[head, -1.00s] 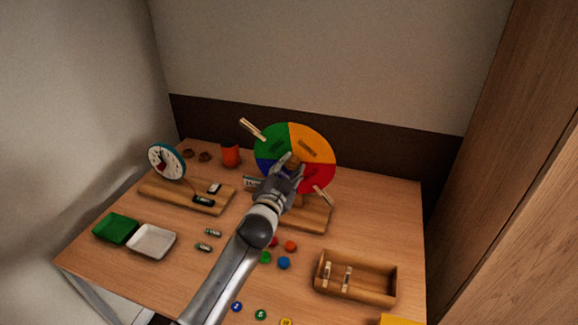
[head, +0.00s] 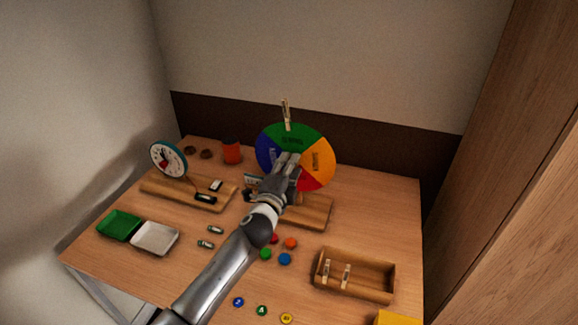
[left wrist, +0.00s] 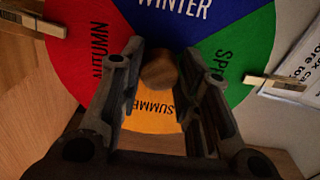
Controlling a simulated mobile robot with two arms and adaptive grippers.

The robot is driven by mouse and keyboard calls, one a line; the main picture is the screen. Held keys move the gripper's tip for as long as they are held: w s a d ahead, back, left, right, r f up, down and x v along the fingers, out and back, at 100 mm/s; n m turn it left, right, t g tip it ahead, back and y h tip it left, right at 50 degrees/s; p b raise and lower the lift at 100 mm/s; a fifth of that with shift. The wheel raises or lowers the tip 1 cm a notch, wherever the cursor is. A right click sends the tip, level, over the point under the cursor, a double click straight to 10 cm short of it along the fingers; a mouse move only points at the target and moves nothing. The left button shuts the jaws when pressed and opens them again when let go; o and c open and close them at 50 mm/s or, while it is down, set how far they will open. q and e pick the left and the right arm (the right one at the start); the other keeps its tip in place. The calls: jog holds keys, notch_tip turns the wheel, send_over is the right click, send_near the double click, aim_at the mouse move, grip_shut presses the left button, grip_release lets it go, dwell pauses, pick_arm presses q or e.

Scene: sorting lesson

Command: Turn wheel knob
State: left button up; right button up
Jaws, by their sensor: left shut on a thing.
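The season wheel (head: 318,158) stands upright on a wooden base (head: 315,212) at the back of the table. Its green sector is at the top, orange at the right, blue at the left, and red low and partly hidden. The left wrist view shows its labels and the round wooden knob (left wrist: 160,70) at its centre. My left gripper (head: 287,163) is in front of the wheel, its fingers shut on the knob from both sides. A clothespin (head: 287,114) is clipped on the green rim; another clothespin (left wrist: 38,25) is on the red rim. My right gripper is not in view.
Left of the wheel are a teal-rimmed clock (head: 168,158) on a board and an orange cup (head: 231,151). Nearer are a green tray (head: 119,225), a white tray (head: 155,238), loose batteries and coloured discs. A wooden box (head: 355,276) with clothespins is front right.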

pick_arm(q)
jog(key=shift+f+m, duration=0.1)
jog(key=shift+m, duration=0.4)
jog(key=o, duration=1)
jog(key=shift+o, duration=0.2)
jog(key=v, duration=1.2)
